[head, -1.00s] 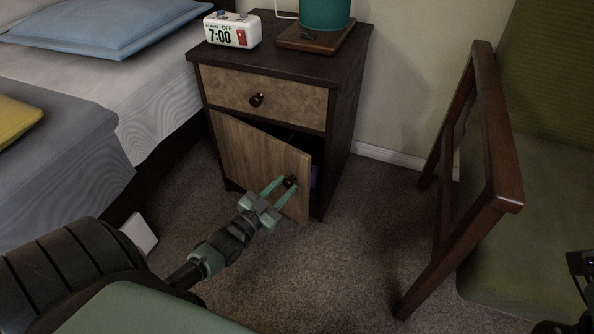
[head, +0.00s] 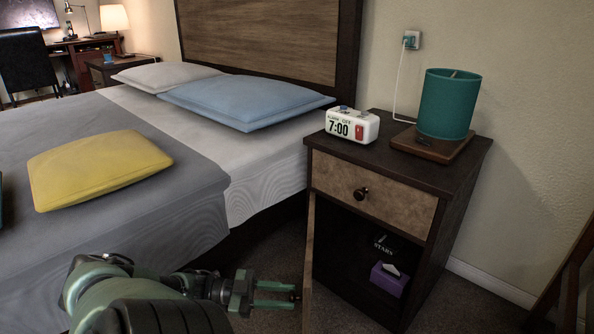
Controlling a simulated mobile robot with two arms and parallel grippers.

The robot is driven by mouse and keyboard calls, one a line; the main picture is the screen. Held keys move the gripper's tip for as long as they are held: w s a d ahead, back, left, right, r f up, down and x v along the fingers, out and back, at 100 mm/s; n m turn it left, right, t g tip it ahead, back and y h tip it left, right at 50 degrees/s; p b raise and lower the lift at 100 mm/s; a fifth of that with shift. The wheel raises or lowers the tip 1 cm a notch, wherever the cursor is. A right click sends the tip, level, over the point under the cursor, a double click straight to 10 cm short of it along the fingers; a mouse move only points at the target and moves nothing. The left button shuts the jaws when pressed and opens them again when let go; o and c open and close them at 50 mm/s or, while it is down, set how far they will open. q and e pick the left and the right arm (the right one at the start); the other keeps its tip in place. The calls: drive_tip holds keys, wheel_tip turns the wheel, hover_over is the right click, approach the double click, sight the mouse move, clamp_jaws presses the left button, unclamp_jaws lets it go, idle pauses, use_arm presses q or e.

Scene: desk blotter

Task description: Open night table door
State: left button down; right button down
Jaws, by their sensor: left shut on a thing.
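The night table (head: 443,235) stands beside the bed with its lower compartment exposed. Its wooden door (head: 308,268) is hinged on the left and stands wide open, seen nearly edge-on. My left gripper (head: 290,294) is to the left of the door, with its green fingers shut on the door's dark knob (head: 294,297); the fingers partly hide the knob. Inside the compartment are a purple tissue box (head: 389,279) and a dark item with white lettering (head: 384,243). My right gripper is out of view.
The drawer (head: 378,201) above is closed. An alarm clock (head: 345,126) and a teal lamp (head: 447,104) stand on top. The bed (head: 215,200) borders the left side. A wooden chair frame (head: 568,285) is at the right edge.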

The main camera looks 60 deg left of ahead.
use_arm(q)
drive_tip(key=shift+s+a, duration=0.15)
drive_tip(key=shift+s, duration=0.1)
drive_tip(key=c, duration=1.1)
unclamp_jaws()
drive_tip(key=shift+o, duration=0.2)
drive_tip(key=v, duration=0.7)
drive_tip(key=shift+a+p, duration=0.2)
drive_tip(key=shift+p, duration=0.25)
